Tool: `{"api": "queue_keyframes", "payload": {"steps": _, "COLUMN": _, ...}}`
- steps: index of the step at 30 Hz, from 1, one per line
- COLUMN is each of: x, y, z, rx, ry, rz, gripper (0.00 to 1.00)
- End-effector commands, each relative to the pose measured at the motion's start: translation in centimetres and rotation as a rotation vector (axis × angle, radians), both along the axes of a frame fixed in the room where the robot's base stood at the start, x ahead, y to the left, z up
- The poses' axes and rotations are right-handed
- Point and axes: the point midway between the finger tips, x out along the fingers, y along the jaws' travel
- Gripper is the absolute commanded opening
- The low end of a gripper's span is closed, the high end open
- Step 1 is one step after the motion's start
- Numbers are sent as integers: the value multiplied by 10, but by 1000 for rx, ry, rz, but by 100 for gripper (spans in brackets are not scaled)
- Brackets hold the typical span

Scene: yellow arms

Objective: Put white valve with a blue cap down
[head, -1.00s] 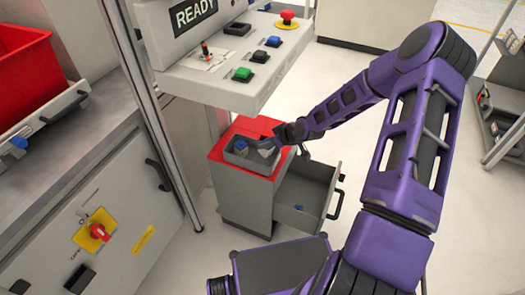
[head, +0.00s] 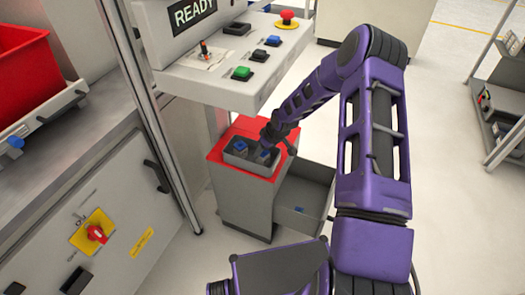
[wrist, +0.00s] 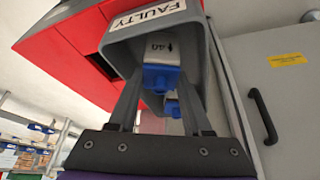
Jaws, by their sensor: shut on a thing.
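My gripper (wrist: 160,80) is shut on a white valve with a blue cap (wrist: 160,72), whose blue cap faces the wrist camera. In the head view my gripper (head: 265,146) is over the right part of a grey bin (head: 262,170), with the valve low at the bin; whether it touches the bin floor I cannot tell. A second blue cap (wrist: 172,107) shows in the wrist view, partly hidden. In the head view a blue-capped part (head: 240,146) is in the bin's left part. The bin bears a FAULTY label (wrist: 149,12).
The bin stands on a red-topped grey cabinet (head: 236,206) with an open drawer (head: 312,187) holding a small blue item (head: 299,209). A control panel (head: 238,85) with buttons overhangs behind. A metal post (head: 165,130) stands left. A red crate (head: 30,75) is far left.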

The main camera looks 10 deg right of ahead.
Motion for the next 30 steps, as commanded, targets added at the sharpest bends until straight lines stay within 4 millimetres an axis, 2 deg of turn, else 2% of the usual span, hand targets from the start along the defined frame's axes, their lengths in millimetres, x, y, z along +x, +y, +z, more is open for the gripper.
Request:
{"api": "queue_keyframes", "payload": {"steps": 10, "x": 0, "y": 0, "z": -4, "rx": 1, "ry": -2, "rz": 1, "gripper": 0}}
{"api": "queue_keyframes", "payload": {"steps": 11, "x": 0, "y": 0, "z": -3, "rx": 0, "ry": -1, "rz": 1, "gripper": 53}}
{"api": "queue_keyframes", "payload": {"steps": 15, "x": 0, "y": 0, "z": -3, "rx": 0, "ry": -1, "rz": 1, "gripper": 78}}
{"api": "queue_keyframes", "payload": {"steps": 25, "x": 0, "y": 0, "z": 0, "rx": 1, "ry": -2, "rz": 1, "gripper": 79}}
{"api": "queue_keyframes", "payload": {"steps": 30, "x": -5, "y": -4, "z": 18, "rx": 0, "ry": -4, "rz": 0, "gripper": 79}}
